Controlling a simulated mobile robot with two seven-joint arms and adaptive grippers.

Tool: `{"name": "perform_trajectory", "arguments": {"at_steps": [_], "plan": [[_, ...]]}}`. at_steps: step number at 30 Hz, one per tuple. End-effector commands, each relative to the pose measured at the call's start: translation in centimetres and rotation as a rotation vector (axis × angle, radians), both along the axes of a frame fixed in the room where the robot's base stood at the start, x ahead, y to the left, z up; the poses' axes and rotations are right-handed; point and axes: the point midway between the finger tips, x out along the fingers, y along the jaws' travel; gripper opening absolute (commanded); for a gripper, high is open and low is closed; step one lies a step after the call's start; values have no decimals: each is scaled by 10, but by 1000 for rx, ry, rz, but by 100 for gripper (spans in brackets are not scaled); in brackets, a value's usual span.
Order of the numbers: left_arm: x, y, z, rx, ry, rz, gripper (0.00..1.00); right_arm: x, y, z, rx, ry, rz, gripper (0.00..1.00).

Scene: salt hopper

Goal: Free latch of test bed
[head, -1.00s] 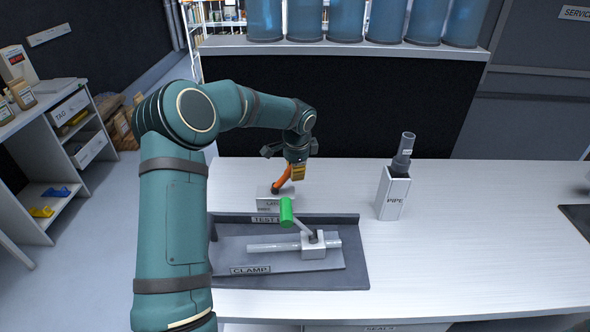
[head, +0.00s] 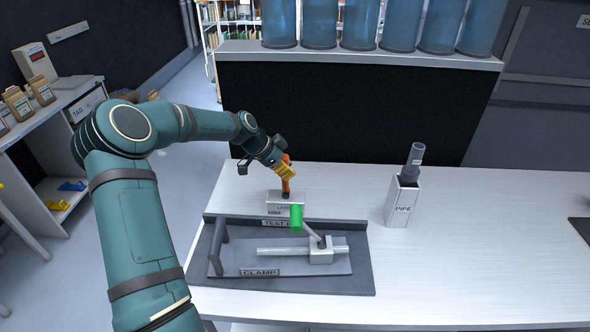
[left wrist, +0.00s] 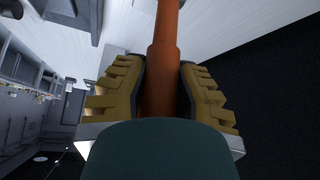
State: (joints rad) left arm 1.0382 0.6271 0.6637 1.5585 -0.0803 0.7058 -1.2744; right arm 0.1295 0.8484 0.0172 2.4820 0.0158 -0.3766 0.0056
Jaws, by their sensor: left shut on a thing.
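The test bed (head: 195,262) is a dark grey tray on the white counter, with a CLAMP label and a grey pipe (head: 280,251) lying along it. A small metal block with a green-handled lever (head: 296,218) stands at the pipe's right end. Behind the bed is a small pale latch box (head: 283,203) with an orange latch handle (head: 286,186) that stands nearly upright. My left gripper (head: 286,172) is shut on the upper part of the orange handle. In the left wrist view the handle (left wrist: 166,40) runs between the yellow finger pads. My right gripper is not in view.
A white PIPE holder (head: 402,203) with a grey pipe (head: 412,162) upright in it stands right of the bed. Blue cylinders (head: 360,22) line a shelf behind. The counter's right side is mostly clear.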

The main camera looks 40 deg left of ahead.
Motion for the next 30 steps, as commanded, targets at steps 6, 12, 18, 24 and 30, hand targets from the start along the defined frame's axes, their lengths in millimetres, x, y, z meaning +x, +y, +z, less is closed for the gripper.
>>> {"name": "perform_trajectory", "arguments": {"at_steps": [6,12,18,24,30], "plan": [[-12,20,-9,-175,-103,8,0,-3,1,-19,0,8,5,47],[-20,32,-13,-308,-188,4,0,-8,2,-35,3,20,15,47],[-25,40,-17,-408,-248,2,0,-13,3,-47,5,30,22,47],[-27,44,-19,-464,-281,1,0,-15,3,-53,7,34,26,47],[-28,45,-19,-485,-295,-1,0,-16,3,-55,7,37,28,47]]}}
